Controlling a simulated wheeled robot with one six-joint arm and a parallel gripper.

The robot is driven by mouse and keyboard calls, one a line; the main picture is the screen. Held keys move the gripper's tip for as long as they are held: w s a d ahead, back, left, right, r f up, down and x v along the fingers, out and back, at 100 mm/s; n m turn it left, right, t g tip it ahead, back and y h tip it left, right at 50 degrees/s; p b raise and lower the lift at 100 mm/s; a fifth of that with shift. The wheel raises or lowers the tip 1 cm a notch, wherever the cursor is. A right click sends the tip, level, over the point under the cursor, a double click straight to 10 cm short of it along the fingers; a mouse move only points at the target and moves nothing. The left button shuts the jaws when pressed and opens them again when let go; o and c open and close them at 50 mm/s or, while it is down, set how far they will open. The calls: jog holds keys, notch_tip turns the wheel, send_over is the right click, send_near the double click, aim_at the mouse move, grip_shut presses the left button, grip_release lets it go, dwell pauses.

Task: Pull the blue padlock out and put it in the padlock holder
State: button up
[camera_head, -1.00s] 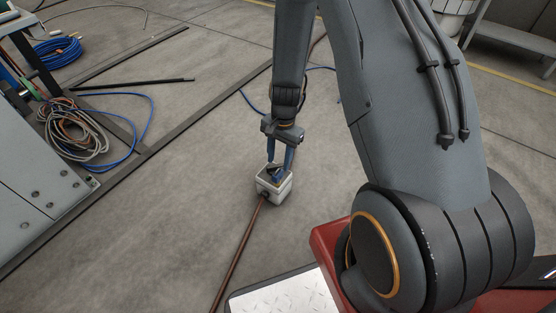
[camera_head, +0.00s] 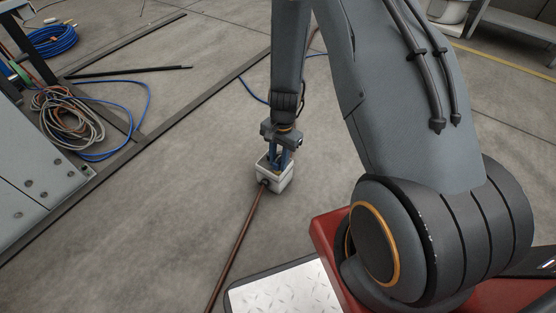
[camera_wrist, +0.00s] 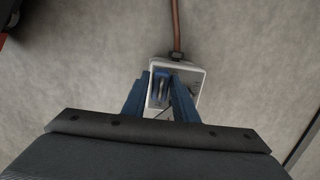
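A white box (camera_head: 274,181) stands on the concrete floor with an open top and a brown pipe at its front; the box also shows in the wrist view (camera_wrist: 190,99). A blue padlock (camera_wrist: 161,73) with a grey metal shackle is seen at the box in the wrist view. My gripper (camera_wrist: 161,78) has its blue fingers pointing into the box, one on each side of the padlock. Whether they press on it is unclear. In the head view my gripper (camera_head: 279,163) hides most of the box's inside. I cannot make out a padlock holder.
The brown pipe (camera_head: 238,241) runs along the floor from the box towards the front. Coiled cables (camera_head: 67,117) and a grey cabinet (camera_head: 35,190) are at the left. Open floor lies around the box.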

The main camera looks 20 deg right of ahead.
aim_at(278, 161)
grip_shut()
jog(key=shift+r+p, duration=0.65)
jog(key=shift+p, duration=0.15)
dwell(0.7)
jog(key=shift+r+p, duration=1.35)
